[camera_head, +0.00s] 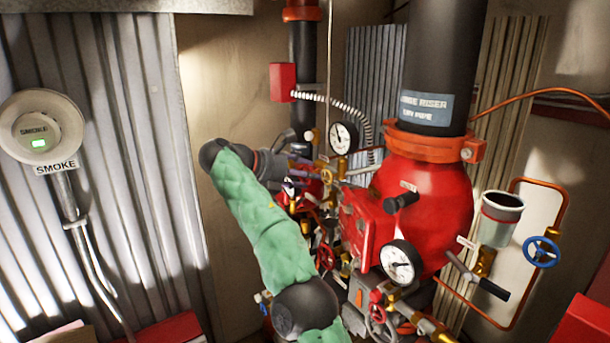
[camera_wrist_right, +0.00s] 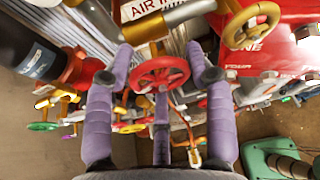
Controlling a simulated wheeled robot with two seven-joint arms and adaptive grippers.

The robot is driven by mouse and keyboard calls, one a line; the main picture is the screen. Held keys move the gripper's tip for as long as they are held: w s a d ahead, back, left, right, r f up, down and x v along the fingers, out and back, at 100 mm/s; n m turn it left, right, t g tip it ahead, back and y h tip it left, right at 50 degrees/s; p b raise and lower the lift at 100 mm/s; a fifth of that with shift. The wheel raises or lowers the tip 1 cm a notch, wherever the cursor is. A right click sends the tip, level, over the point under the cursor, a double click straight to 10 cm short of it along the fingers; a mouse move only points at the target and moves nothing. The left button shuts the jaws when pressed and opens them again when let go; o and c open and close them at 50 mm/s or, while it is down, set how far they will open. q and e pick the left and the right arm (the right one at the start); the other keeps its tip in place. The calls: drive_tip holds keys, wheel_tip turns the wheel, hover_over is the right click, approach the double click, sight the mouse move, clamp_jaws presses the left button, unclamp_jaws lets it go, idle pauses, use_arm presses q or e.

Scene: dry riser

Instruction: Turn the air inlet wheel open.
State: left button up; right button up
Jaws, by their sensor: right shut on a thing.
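A red handwheel (camera_wrist_right: 160,75) sits in the right wrist view between my purple fingers, just below a white label reading "AIR IN" (camera_wrist_right: 160,9), the rest of which is cut off. My right gripper (camera_wrist_right: 162,66) is shut on this wheel, with fingers at its left and right sides. In the head view my right gripper (camera_head: 297,185) is small and partly hidden among the red valves and pipes left of the big red riser body (camera_head: 428,205). The gripped wheel cannot be made out clearly there. My left gripper is not in view.
A yellow handwheel (camera_wrist_right: 252,25) is close to my right fingers. Pressure gauges (camera_head: 398,261), a lower red wheel (camera_head: 377,313) and a blue wheel (camera_head: 541,251) crowd the riser. A smoke detector (camera_head: 38,128) hangs at left. The tan wall panel beside my arm is bare.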

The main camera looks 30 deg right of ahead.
drive_tip(key=shift+w+a+f, duration=0.15)
drive_tip(key=shift+a+f, duration=0.05)
drive_tip(key=shift+f, duration=0.35)
drive_tip(key=o, duration=0.9)
drive_tip(key=shift+o, duration=1.2)
drive_tip(key=shift+d+r, duration=0.1)
drive_tip(key=shift+r, duration=0.15)
drive_tip(key=shift+s+r, duration=0.1)
drive_tip(key=shift+s, duration=0.1)
